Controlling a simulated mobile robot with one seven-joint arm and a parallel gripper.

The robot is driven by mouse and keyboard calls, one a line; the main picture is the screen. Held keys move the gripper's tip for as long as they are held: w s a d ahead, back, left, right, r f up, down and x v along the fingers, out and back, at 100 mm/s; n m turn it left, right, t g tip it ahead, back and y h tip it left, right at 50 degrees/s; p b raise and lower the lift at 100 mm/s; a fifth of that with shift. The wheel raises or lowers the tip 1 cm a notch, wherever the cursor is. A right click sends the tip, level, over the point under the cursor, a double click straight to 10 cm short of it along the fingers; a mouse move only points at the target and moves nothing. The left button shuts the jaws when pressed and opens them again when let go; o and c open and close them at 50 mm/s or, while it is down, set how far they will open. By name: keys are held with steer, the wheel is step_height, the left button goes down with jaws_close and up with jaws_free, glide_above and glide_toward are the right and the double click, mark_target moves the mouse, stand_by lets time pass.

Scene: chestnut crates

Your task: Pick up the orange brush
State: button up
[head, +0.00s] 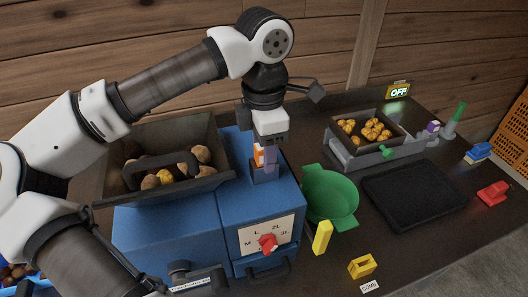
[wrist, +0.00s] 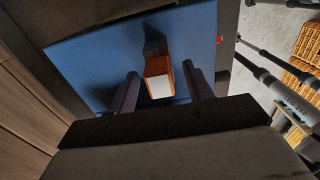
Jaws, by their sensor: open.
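The orange brush (head: 258,157) stands upright in a small holder on top of the blue box (head: 284,205), partly hidden behind my gripper. In the wrist view the brush (wrist: 159,80) shows as an orange block with a white end face. My gripper (head: 269,162) points down over the blue box. In the wrist view my gripper (wrist: 159,88) is open, with one dark finger on each side of the brush and a gap on both sides. No contact shows.
A dark bin (head: 201,184) of brown lumps sits left of the brush. A green bowl (head: 345,206) is to the right. A tray of orange lumps (head: 337,128), a black mat (head: 415,193), a yellow block (head: 322,237) and a red dial (head: 268,244) also show.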

steer(key=c, duration=1.1)
